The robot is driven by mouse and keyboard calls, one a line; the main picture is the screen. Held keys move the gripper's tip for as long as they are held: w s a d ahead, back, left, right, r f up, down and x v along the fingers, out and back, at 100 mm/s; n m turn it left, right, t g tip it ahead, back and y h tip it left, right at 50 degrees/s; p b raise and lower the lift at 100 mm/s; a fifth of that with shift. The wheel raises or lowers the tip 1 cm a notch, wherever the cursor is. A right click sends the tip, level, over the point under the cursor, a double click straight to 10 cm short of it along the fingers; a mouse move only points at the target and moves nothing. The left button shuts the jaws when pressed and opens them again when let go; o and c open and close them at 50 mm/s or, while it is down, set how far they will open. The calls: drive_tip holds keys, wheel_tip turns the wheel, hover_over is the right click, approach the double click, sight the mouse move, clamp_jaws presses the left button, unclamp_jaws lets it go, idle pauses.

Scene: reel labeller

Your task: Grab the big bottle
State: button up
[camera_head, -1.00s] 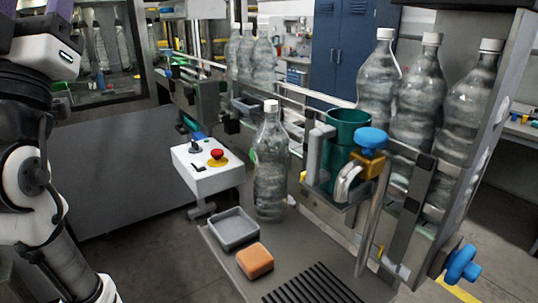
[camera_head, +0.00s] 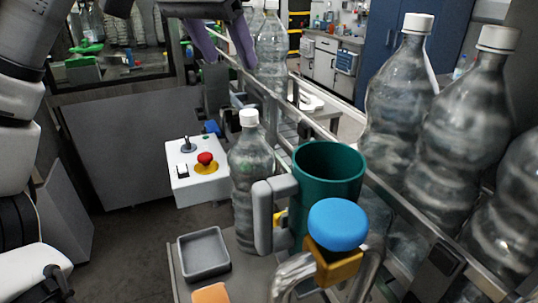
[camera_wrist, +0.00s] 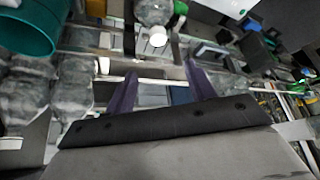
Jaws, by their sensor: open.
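A clear bottle with a white cap (camera_head: 250,170) stands upright on the grey shelf in front of the conveyor, left of the teal cup. A bottle with a white cap (camera_wrist: 153,12) shows at the top of the wrist view, probably this one. More clear bottles stand on the conveyor: large ones at the right (camera_head: 462,130) and one farther back (camera_head: 271,48). Which one counts as the big bottle is not clear. My gripper (camera_head: 225,62) is open and empty, with purple fingers, above and behind the shelf bottle. In the wrist view my gripper (camera_wrist: 160,78) has nothing between its fingers.
The teal cup (camera_head: 328,172) and a blue knob (camera_head: 338,224) stand close at the bottle's right. A white control box (camera_head: 197,172) with a red button is at its left. A grey tray (camera_head: 203,254) and an orange block (camera_head: 211,293) lie in front. Metal rails run along the conveyor.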

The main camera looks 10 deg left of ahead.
sight(246, 114)
drive_tip(key=shift+g, duration=0.5)
drive_tip(key=x, duration=0.8)
drive_tip(key=shift+s+a+f, duration=0.2)
drive_tip(key=shift+s+f, duration=0.05)
drive_tip(key=shift+f, duration=0.1)
drive_tip(key=shift+p+x, duration=0.5)
drive_tip(key=shift+x, duration=2.1)
drive_tip(key=shift+a, duration=0.15)
drive_tip(key=shift+c, duration=0.3)
clamp_jaws()
drive_tip(key=shift+f, duration=0.1)
